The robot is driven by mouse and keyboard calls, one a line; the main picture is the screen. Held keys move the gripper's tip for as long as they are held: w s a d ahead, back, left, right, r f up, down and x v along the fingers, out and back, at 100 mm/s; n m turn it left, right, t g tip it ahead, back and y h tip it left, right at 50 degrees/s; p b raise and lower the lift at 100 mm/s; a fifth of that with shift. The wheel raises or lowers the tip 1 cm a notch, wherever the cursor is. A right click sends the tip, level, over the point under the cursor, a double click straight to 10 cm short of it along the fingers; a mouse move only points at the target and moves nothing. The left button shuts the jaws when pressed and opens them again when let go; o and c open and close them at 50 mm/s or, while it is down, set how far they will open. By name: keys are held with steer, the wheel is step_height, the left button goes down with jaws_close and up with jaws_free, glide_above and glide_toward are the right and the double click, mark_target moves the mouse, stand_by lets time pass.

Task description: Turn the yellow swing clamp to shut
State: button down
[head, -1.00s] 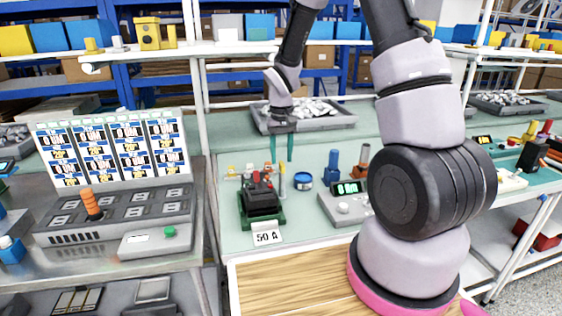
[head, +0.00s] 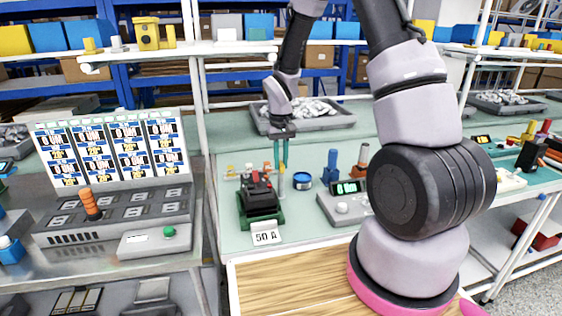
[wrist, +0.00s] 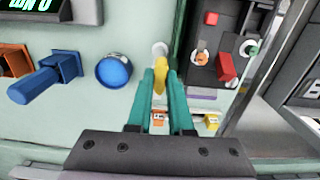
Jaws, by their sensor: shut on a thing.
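The yellow swing clamp (wrist: 160,76) stands beside the dark breaker fixture (wrist: 222,60) in the wrist view. My gripper (wrist: 161,72) has its two teal fingers shut on the clamp's yellow part, one on each side. In the head view my gripper (head: 281,165) points down just behind and to the right of the fixture (head: 260,202), a black block with red parts on a green base. The clamp's lower part is hard to see there. In the wrist view a round pale post end (wrist: 160,49) shows just past the fingertips.
A blue round tin (head: 302,181) and a grey meter box (head: 343,205) stand right of the fixture. A "50 A" card (head: 266,234) stands in front.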

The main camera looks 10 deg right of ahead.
steer(key=n, duration=0.4)
steer(key=shift+n, duration=0.4)
steer(key=n, duration=0.4)
steer(key=shift+w+n, duration=0.1)
steer(key=shift+n, duration=0.2)
steer(key=n, duration=0.4)
steer(key=shift+r+n, duration=0.1)
steer(key=shift+n, duration=2)
steer(key=c, duration=0.8)
jaws_free()
